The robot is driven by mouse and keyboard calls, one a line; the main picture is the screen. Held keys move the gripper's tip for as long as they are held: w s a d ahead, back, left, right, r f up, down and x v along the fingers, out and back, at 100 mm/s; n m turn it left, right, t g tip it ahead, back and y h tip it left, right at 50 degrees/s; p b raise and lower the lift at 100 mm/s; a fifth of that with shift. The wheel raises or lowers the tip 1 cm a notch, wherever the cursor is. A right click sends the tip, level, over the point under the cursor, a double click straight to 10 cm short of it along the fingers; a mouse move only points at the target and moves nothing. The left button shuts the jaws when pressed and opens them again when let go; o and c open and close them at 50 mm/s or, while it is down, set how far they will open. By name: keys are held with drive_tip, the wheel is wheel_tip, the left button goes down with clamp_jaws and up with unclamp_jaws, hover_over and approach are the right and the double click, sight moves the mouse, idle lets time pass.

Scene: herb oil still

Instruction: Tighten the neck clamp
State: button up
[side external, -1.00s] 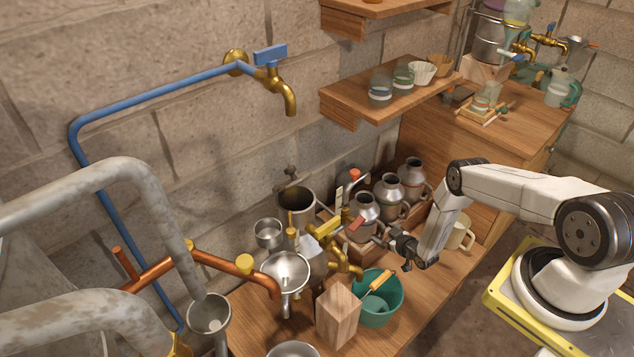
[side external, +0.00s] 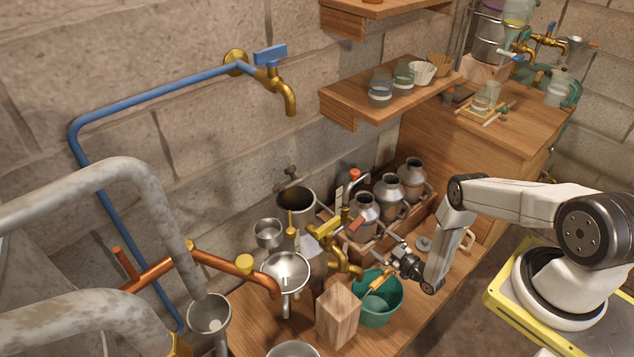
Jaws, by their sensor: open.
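My gripper (side external: 388,252) is open and empty. It points left, above the back right of the teal bucket (side external: 380,310) and to the right of the brass taps (side external: 330,236). One tap lever is yellow and another is red (side external: 355,222). I cannot pick out the neck clamp for certain; it is too small to tell or hidden among the fittings. Several metal cans (side external: 364,208) with narrow necks stand in a wooden crate behind my gripper. No contact between my gripper and any fitting is clear.
A wooden block (side external: 338,315) stands left of the bucket. A metal funnel (side external: 286,270), a copper pipe (side external: 225,262) and a steel pot (side external: 297,203) crowd the left. A shelf (side external: 390,92) overhangs the cans.

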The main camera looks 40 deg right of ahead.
sight(358, 223)
drive_tip(key=shift+w, duration=5.6)
drive_tip(key=c, duration=1)
drive_tip(key=shift+o, duration=0.2)
drive_tip(key=shift+m, duration=2.4)
drive_tip(key=o, duration=1)
drive_tip(key=shift+c, duration=0.2)
drive_tip(key=shift+s, duration=0.1)
